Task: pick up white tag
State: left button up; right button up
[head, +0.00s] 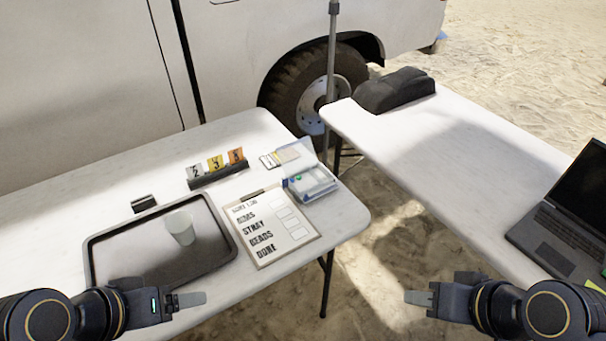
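The white tag (195,172), marked with a dark numeral, stands upright at the left end of a dark rack (218,174) on the left table. A yellow tag (215,163) and an orange tag (236,156) stand to its right in the same rack. My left gripper (192,299) is at the front of the left table, below the tray and well apart from the white tag. My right gripper (418,298) is over the sandy gap between the tables, far from the tag. Both grippers are seen side-on, so their finger gaps are hidden.
A dark-rimmed tray (224,226) with a pale cup (180,228) and a clipboard (275,225) lie between my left gripper and the rack. A clear-lidded box (312,184) stands right of the rack. A laptop (565,225) sits on the right table.

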aim_at(267, 160)
jog(key=i+u, duration=0.25)
jog(key=u, duration=0.15)
jog(key=i+l+u, duration=0.1)
jog(key=i+u, duration=0.25)
jog(key=i+l+u, duration=0.15)
jog(key=u, duration=0.25)
